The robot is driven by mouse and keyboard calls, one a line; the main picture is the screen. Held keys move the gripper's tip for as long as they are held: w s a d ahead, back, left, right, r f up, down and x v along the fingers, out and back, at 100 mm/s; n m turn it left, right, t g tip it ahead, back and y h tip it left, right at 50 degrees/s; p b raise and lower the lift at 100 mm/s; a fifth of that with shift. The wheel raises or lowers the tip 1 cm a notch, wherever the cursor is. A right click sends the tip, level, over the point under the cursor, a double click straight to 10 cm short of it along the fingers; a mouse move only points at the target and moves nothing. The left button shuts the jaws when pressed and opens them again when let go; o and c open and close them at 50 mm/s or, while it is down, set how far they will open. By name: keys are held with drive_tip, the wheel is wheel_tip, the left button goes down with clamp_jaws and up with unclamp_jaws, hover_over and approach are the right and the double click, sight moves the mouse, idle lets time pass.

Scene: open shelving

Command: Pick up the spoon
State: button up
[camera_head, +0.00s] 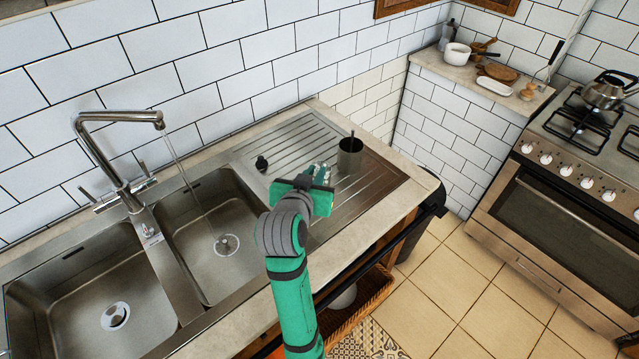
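No spoon shows clearly elsewhere. My gripper (320,172) is over the drainboard, just left of the cup and close to it. Its fingertips are small and partly hidden by the wrist, so I cannot tell whether they are open or touch the cup.
A small black object (261,164) sits on the drainboard (300,135). Two sink basins lie left, with a running tap (120,160). A stove (570,190) stands right. A far ledge holds a white pot (457,54), boards and utensils. The tiled wall is behind the drainboard.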

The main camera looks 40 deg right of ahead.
sight(319, 165)
drive_tip(key=shift+a+f+x, duration=0.15)
drive_tip(key=shift+f+x, duration=0.05)
drive_tip(key=shift+x, duration=1.1)
drive_tip(key=shift+a+f+x, duration=0.15)
drive_tip(key=shift+x, duration=1.15)
drive_tip(key=shift+w, duration=0.15)
clamp_jaws()
drive_tip(key=shift+r, duration=0.1)
